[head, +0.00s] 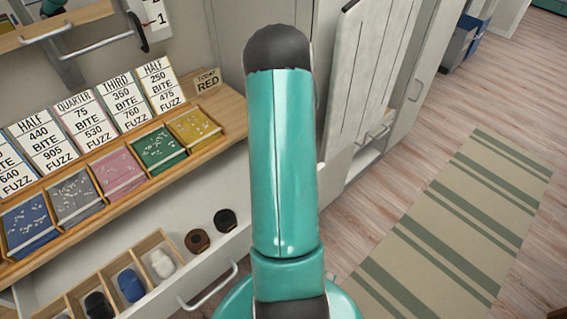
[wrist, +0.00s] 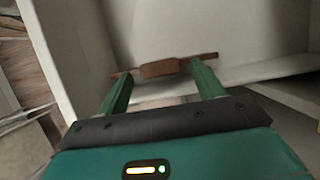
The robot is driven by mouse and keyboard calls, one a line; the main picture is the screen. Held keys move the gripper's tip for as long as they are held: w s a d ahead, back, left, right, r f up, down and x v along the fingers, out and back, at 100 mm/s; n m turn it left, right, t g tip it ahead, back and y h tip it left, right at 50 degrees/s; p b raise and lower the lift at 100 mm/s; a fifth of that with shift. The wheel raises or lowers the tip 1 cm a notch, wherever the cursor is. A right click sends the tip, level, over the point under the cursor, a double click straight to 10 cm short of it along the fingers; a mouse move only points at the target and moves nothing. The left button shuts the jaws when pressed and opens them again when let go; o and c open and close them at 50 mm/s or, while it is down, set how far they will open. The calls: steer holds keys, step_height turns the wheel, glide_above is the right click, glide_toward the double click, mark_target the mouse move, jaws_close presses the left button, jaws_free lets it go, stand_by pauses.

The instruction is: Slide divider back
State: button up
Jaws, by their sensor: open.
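In the wrist view, my gripper (wrist: 160,80) is open, with its two green fingers spread apart inside a pale cabinet-like space. A brown wooden piece (wrist: 160,69), thicker in the middle with thin ends, lies crosswise at the fingertips. It may be the divider; I cannot tell for sure. I also cannot tell whether the fingers touch it. In the head view, my teal arm covers the middle and my gripper is hidden.
An open drawer with a wooden compartment tray (head: 155,240) holds several small rolls. Above it is a wooden shelf (head: 125,195) with coloured packets and cards. A pale slatted panel (head: 370,80) stands right of my arm. A striped rug (head: 460,220) lies on open floor.

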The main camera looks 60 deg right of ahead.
steer(key=v, duration=0.5)
steer(key=shift+d+r, duration=0.15)
steer(key=shift+r, duration=0.25)
steer(key=shift+w+r, duration=0.1)
steer(key=w+a+r+n+h, duration=0.1)
steer(key=w+a+r+n, duration=0.4)
steer(key=a+r, duration=0.45)
steer(key=w+a+r+n+h, duration=0.1)
steer(key=w+a+r+n, duration=0.5)
steer(key=a, duration=0.6)
steer(key=s+a+r+n+t, duration=0.1)
steer(key=s+a+r+n, duration=0.2)
steer(key=a, duration=0.4)
steer(key=s+a+r+n+t+h, duration=0.1)
steer(key=s+a+r+n+t, duration=0.1)
steer(key=a, duration=0.6)
steer(key=s+a+r+n+t+h, duration=0.1)
steer(key=s+a+r+n, duration=0.3)
steer(key=a, duration=0.3)
steer(key=shift+s+a+n, duration=0.25)
steer(key=shift+s+n, duration=0.25)
steer(key=shift+n, duration=0.1)
